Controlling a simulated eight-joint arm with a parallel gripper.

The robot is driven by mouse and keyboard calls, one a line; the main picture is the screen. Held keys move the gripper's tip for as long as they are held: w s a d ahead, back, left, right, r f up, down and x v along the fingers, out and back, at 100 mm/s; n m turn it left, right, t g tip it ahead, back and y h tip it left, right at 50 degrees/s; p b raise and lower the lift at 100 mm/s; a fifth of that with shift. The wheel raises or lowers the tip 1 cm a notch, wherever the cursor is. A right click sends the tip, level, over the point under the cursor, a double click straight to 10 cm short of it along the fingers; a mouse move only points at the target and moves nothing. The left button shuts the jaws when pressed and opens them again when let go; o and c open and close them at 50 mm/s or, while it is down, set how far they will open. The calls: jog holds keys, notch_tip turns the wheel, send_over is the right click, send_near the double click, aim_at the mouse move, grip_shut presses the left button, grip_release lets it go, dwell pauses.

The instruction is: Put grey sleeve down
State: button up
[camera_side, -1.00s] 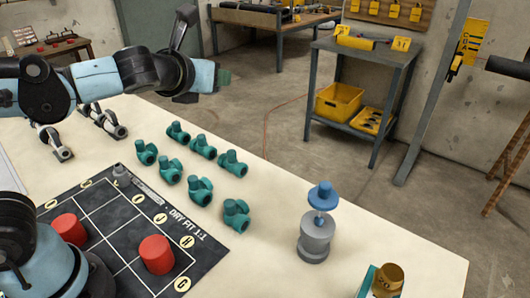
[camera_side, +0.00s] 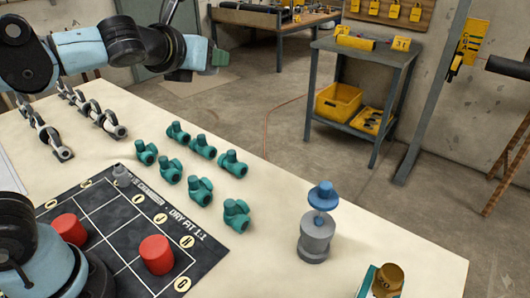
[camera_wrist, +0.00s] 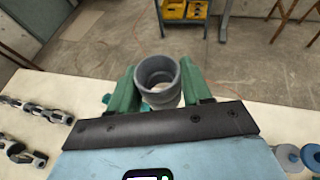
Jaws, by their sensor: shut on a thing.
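The grey sleeve (camera_wrist: 164,99) is a short hollow cylinder between the two green fingers of my gripper (camera_wrist: 158,88) in the wrist view. Its open end shows, and both fingers press on its sides. In the side view my gripper (camera_side: 212,58) is high over the far part of the bench, with only a green finger showing at its tip. The sleeve cannot be made out there. My gripper is well above the table top and apart from the other parts.
Several green fittings (camera_side: 200,190) stand mid-bench. Left of them is a dark grid mat (camera_side: 112,238) with two red cylinders (camera_side: 156,254). Clamps (camera_side: 105,122) line the far left.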

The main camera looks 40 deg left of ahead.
jog(key=w+a+f+n+g+y, duration=0.2)
jog(key=a+f+n+g+y, duration=0.15)
jog(key=a+n+y, duration=0.45)
jog(key=n+g+h, duration=0.3)
jog(key=n+g, duration=1.2)
jog(key=g, duration=0.4)
send_over(89, 160)
notch_tip(89, 160, down, 22)
jog(key=shift+f, duration=2.15)
jog(key=shift+f, duration=0.15)
jog(key=o, duration=1)
